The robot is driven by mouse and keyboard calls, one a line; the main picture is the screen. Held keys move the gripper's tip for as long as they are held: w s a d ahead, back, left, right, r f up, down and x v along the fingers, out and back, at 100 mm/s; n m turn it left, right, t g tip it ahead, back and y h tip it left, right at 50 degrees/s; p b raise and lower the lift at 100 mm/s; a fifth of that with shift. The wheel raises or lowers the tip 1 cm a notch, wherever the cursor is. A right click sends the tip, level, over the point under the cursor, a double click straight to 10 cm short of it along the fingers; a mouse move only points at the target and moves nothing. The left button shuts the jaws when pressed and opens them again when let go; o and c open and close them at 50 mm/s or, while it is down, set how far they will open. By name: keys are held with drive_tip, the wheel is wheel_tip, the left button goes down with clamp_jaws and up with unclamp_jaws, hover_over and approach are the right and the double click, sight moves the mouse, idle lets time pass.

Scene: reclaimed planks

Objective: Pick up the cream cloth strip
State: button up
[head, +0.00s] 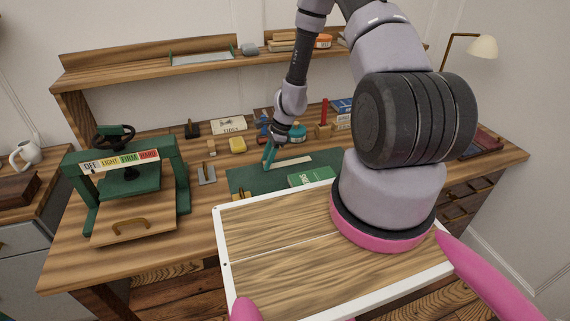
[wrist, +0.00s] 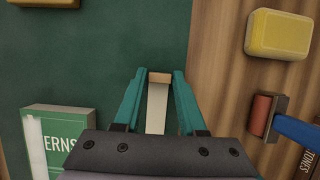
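The cream cloth strip (head: 292,161) lies on the green mat, its left end at my gripper in the head view. In the wrist view the cream strip (wrist: 156,108) runs between the two teal fingers. A small tan-brown piece (wrist: 160,77) fills the space between the fingertips at the strip's end; I cannot tell whether it is part of the strip. My gripper (head: 268,160) points down low over the mat, with its fingertips around this piece in the wrist view (wrist: 160,74). Whether the fingers press on it is not clear.
The green mat (head: 242,181) bears a green booklet (head: 312,176) near the strip. A yellow block (head: 237,145) and a blue-handled tool with a red head (wrist: 266,115) lie beyond the mat's edge. A green press (head: 126,180) stands at the left. A shelf (head: 130,72) runs along the back.

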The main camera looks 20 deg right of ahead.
clamp_jaws()
drive_tip(key=shift+r, duration=0.1)
